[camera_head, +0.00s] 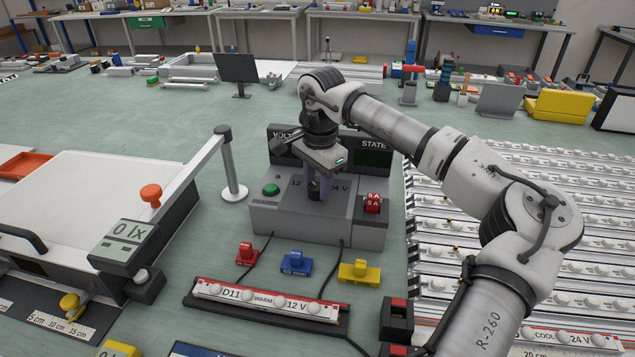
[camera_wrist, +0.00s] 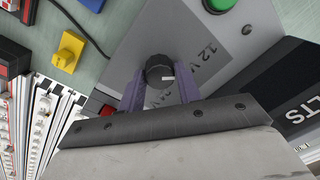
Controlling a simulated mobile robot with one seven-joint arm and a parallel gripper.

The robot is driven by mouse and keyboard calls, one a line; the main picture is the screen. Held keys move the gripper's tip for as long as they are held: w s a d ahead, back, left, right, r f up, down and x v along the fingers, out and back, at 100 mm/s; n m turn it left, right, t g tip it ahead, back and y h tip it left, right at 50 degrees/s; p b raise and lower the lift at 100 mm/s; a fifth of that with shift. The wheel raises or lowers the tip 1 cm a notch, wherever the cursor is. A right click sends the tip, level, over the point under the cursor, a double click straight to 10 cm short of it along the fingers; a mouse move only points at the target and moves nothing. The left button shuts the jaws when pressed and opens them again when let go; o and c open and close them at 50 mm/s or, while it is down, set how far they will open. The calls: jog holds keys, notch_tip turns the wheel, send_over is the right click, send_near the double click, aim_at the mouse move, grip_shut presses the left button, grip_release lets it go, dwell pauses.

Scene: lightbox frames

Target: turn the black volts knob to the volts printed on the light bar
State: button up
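The black volts knob (camera_wrist: 160,70) shows in the wrist view between the purple fingertips of my gripper (camera_wrist: 160,82). Its white pointer line points right, toward the display side of the grey supply box (camera_wrist: 125,55). In the head view my gripper (camera_head: 314,190) is pointed down at the box (camera_head: 285,220) and hides the knob. "12 V" is printed left of the gripper and "24 V" right of it, partly covered. I cannot tell whether the fingers touch the knob. The light bar (camera_head: 265,300) in front of the box reads "D11 WARM 12 V".
The box carries a green button (camera_head: 271,189), a red 5A part (camera_head: 372,203) and VOLTS and STATE displays (camera_head: 373,157). Red (camera_head: 246,254), blue (camera_head: 295,263) and yellow (camera_head: 359,271) plugs lie in front. A lux meter (camera_head: 125,243) is left; racked light bars (camera_head: 500,200) are right.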

jog(key=o, duration=0.3)
jog(key=shift+o, duration=0.2)
notch_tip(320, 180, up, 14)
jog(key=b, duration=0.1)
jog(key=shift+s+d+b, duration=0.2)
jog(key=shift+s+b, duration=0.1)
jog(key=shift+f, duration=0.15)
